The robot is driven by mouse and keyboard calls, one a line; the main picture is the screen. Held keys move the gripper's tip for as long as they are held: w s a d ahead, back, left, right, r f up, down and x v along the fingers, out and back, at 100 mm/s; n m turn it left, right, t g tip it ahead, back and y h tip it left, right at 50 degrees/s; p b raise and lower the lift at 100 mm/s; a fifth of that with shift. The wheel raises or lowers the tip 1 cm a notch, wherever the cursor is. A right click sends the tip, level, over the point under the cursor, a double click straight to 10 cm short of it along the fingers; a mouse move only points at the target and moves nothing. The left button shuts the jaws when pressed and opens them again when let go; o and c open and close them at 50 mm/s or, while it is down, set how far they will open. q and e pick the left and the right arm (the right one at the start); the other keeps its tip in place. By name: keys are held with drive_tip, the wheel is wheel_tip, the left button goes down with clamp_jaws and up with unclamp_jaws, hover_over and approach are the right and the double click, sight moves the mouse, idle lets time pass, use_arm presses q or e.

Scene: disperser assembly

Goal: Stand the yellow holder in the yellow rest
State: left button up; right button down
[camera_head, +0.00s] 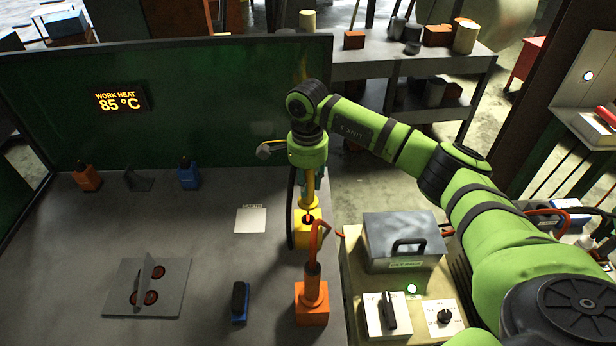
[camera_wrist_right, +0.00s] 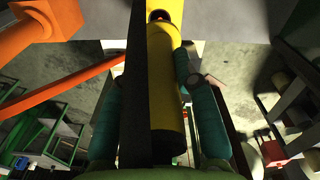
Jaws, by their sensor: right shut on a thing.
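The yellow holder (camera_head: 310,188) hangs roughly upright below my right wrist; my right gripper (camera_head: 307,178) is shut on it. In the right wrist view the yellow holder (camera_wrist_right: 165,85) lies between the teal fingers. The yellow rest (camera_head: 306,236), a block with a red-rimmed opening on top, stands on the table under the holder's lower end. It also shows at the top of the right wrist view (camera_wrist_right: 167,5). The holder's end is at or just above the opening; I cannot tell if it touches. A black cable hangs beside the holder. My left gripper is out of view.
An orange holder stands in an orange rest (camera_head: 312,309) just in front, its hose close by. A grey case (camera_head: 403,238) and knob boxes stand on the right. A blue block (camera_head: 240,302) and a grey plate (camera_head: 165,300) lie left.

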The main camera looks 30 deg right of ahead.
sight(308, 200)
drive_tip(key=shift+f, duration=0.6)
drive_tip(key=shift+f+b, duration=0.35)
drive_tip(key=shift+b, duration=0.05)
wheel_tip(308, 200, down, 4)
drive_tip(key=b, duration=0.2)
drive_tip(key=shift+b, duration=0.3)
drive_tip(key=shift+f, duration=0.25)
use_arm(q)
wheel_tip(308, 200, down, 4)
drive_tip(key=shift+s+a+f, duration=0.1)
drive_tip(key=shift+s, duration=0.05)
use_arm(e)
drive_tip(key=c, duration=0.9)
unclamp_jaws()
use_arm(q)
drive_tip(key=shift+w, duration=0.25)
use_arm(e)
drive_tip(key=shift+o, duration=0.2)
